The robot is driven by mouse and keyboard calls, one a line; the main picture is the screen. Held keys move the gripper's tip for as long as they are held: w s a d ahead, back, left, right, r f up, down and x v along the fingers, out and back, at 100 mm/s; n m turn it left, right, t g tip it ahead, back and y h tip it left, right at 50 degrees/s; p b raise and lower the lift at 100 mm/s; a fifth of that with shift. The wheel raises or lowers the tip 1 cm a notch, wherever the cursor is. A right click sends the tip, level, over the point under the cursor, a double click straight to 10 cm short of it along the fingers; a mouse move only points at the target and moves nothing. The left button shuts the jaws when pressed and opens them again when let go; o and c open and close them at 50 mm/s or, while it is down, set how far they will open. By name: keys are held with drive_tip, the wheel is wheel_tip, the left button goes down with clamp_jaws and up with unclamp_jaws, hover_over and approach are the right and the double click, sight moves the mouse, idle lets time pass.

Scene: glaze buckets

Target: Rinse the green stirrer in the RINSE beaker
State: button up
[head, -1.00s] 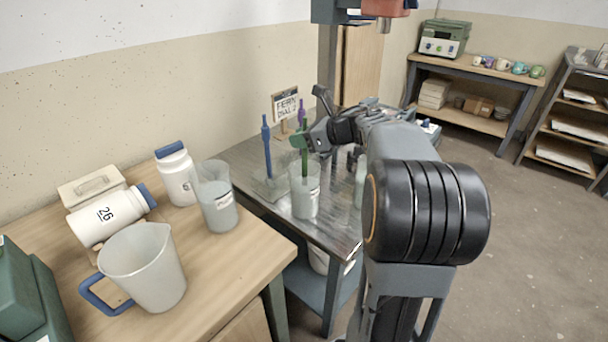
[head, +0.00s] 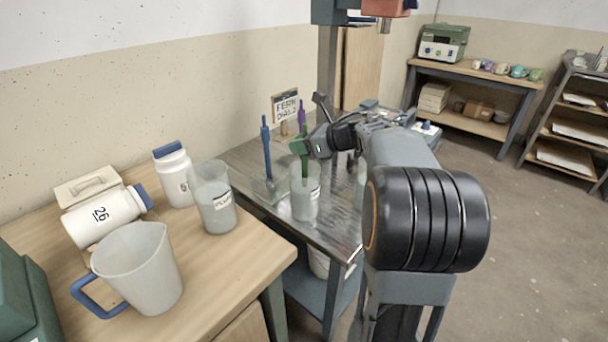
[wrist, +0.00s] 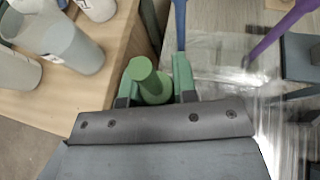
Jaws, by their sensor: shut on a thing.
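The green stirrer (head: 306,168) is upright in the head view, its lower end inside a clear beaker (head: 305,203) at the front of the metal table. This beaker's label is too small to read, so I cannot tell if it is the RINSE one. My gripper (head: 301,146) is shut on the stirrer's upper part, above the beaker's rim. In the wrist view the stirrer (wrist: 150,83) sits between the green fingers; its lower end is hidden there. Another beaker (head: 361,176) is mostly hidden behind my arm.
A blue stirrer (head: 267,150) and a purple one (head: 302,116) stand behind, near a sign (head: 286,106) reading "FERN DIAL 2". The floor at right is clear.

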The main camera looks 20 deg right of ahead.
drive_tip(key=shift+r+p, duration=0.6)
drive_tip(key=shift+r, duration=0.45)
drive_tip(key=shift+f+b, duration=1.3)
drive_tip(key=shift+f, duration=0.15)
drive_tip(key=shift+r, duration=0.15)
drive_tip(key=shift+r+p, duration=1.05)
drive_tip(key=shift+r, duration=0.3)
drive_tip(key=shift+f, duration=0.1)
